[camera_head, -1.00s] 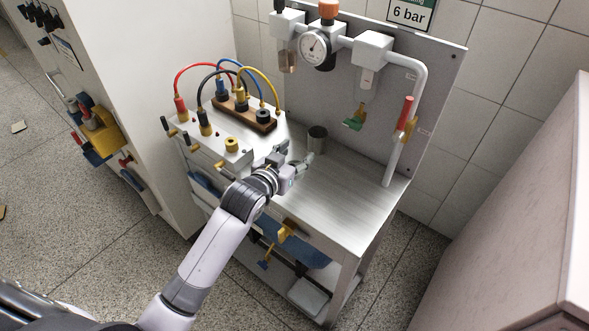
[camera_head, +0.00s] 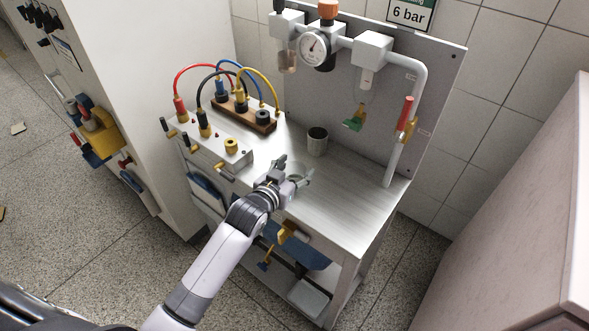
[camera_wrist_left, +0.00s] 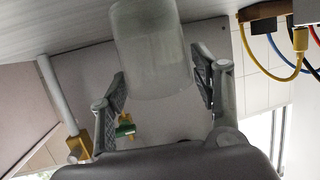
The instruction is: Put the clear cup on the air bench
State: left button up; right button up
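The clear cup (camera_head: 317,143) stands upright on the metal top of the air bench (camera_head: 345,195), in front of the back panel. It looks greyish and see-through. My left gripper (camera_head: 294,168) is open and empty over the bench top, a little to the lower left of the cup and pointing at it. In the left wrist view, which is upside down, the cup (camera_wrist_left: 152,50) fills the gap between the spread fingers and seems to be just beyond their tips. My right gripper is not in view.
A box with plugs and coloured cables (camera_head: 225,140) stands on the bench's left side. A pressure gauge (camera_head: 314,47) and a pipe with a red handle (camera_head: 405,112) are on the back panel (camera_head: 440,75). The right part of the bench top is clear.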

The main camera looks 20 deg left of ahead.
pick_arm(q)
jog(key=shift+o, duration=0.9)
jog(key=shift+s+r, duration=0.15)
jog(key=v, duration=1.1)
jog(key=shift+s+r, duration=0.2)
jog(key=shift+s, duration=0.15)
jog(key=shift+a, duration=0.1)
